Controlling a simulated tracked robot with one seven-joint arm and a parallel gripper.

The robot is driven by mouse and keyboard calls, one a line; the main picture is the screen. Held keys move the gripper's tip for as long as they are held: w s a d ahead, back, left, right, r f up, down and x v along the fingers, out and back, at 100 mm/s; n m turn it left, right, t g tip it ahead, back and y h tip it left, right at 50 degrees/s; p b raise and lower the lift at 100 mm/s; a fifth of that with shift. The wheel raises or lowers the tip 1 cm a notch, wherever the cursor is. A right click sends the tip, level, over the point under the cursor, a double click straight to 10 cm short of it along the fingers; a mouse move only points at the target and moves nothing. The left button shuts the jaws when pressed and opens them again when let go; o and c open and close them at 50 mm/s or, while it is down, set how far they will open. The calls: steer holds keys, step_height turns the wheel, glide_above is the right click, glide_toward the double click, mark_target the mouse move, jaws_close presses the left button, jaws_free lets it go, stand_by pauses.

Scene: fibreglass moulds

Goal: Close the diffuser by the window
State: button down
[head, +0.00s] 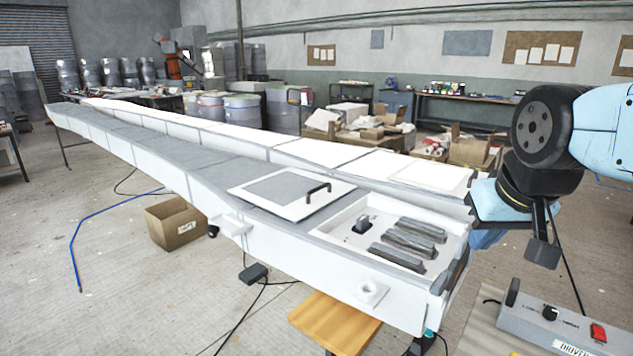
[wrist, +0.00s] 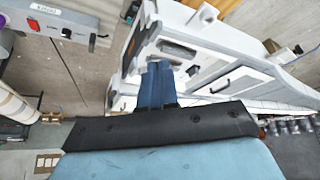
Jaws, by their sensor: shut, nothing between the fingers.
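No window shows, and nothing is clearly marked as a diffuser. A long white mould (head: 150,150) crosses the room. Its near end has an open, shallow bay (head: 345,237) with grey ribbed bars (head: 405,250) and a small black block (head: 362,224) inside. A white and grey panel (head: 290,192) with a black handle lies on the mould just left of this bay; the handle (wrist: 219,85) also shows in the wrist view. My gripper (head: 487,240) is beyond the bay's right end, apart from the panel. In the wrist view its blue fingers (wrist: 158,85) are together and empty.
A grey control box (head: 550,325) with a knob and red switch stands at the lower right. A wooden board (head: 335,325), a cardboard box (head: 176,223) and cables lie around the mould's near side. Open floor is at the left.

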steer(key=w+a+r+n, duration=0.2)
steer(key=w+r, duration=0.2)
steer(key=w, duration=0.4)
steer(key=w+a+r+n, duration=0.15)
steer(key=w+r, duration=0.25)
steer(key=w, duration=0.4)
steer(key=n+g+y, duration=0.3)
steer(key=n, duration=0.4)
glide_above(316, 196)
step_height(316, 196, down, 14)
steer(key=x, duration=0.6)
steer(key=a+x, duration=0.1)
steer(key=x, duration=0.2)
steer(key=shift+s+d, duration=0.5)
steer(key=shift+d, duration=0.35)
steer(key=shift+s+d+f, duration=0.3)
steer(key=shift+s+d, duration=0.35)
steer(key=shift+d, duration=0.1)
